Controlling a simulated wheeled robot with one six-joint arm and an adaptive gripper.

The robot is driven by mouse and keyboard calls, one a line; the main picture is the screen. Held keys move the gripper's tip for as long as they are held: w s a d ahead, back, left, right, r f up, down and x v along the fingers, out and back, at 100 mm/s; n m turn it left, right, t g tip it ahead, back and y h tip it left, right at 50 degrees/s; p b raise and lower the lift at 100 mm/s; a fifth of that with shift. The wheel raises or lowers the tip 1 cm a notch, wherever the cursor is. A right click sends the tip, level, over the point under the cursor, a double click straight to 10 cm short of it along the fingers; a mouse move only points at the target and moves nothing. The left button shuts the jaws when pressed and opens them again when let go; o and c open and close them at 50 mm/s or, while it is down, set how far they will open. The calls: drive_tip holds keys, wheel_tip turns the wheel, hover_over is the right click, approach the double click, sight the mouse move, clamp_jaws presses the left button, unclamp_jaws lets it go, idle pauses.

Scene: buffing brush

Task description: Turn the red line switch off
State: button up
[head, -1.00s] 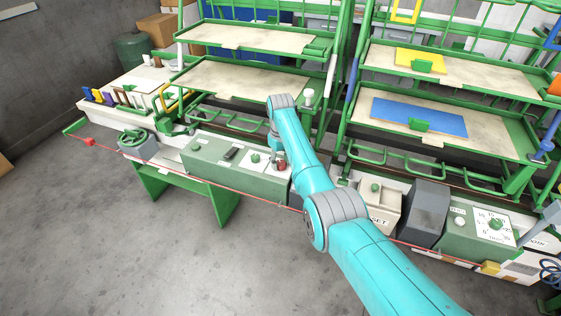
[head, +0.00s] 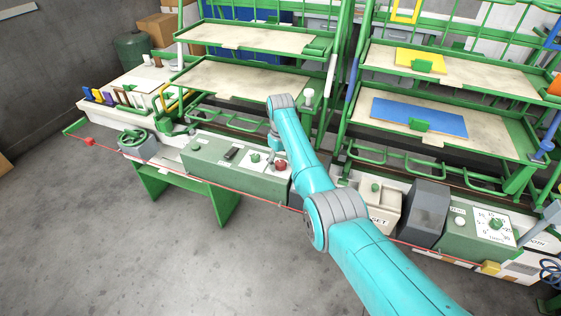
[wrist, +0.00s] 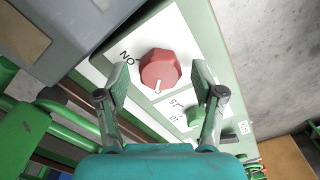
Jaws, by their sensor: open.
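The red switch knob (head: 281,165) is at the right end of a green control box (head: 222,166) on the bench. In the wrist view the red knob (wrist: 160,68) sits on a white plate, and its white pointer mark faces my gripper. Lettering that seems to read "ON", turned over, is at the knob's upper left. My gripper (wrist: 160,84) is open and empty, with one finger on each side of the knob in the picture. I see no contact; the gap in depth is unclear. In the head view my arm's end is just behind the knob, with the fingers mostly hidden.
A green knob (wrist: 195,115) is close to the right finger in the wrist view. A dark grey housing (wrist: 55,35) stands at the upper left. A red cord (head: 190,179) runs along the bench front. Green racks with shelves (head: 240,85) rise behind.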

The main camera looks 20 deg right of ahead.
sight(281, 162)
wheel_tip(281, 162, up, 12)
idle(0.6)
idle(0.4)
